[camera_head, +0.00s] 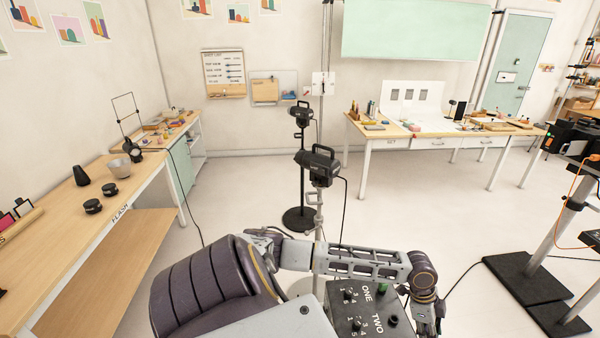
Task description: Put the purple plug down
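No purple plug can be made out in the head view. My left arm comes in from the lower left and reaches across to the right. Its wrist end, with my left gripper (428,322), hangs down at the bottom right of centre, cut off by the frame edge. The fingertips and anything between them are hidden. Beside it is a dark box (350,322) marked ONE and TWO, with several small knobs. A green piece (383,287) shows near its far edge, partly behind my arm. My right gripper is not in view.
Two black lamps on stands (319,165) rise just beyond my arm. A long wooden bench (60,225) runs along the left. A white-legged table (385,131) stands at the back. Black stands with an orange cable (570,215) are at the right. The middle floor is open.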

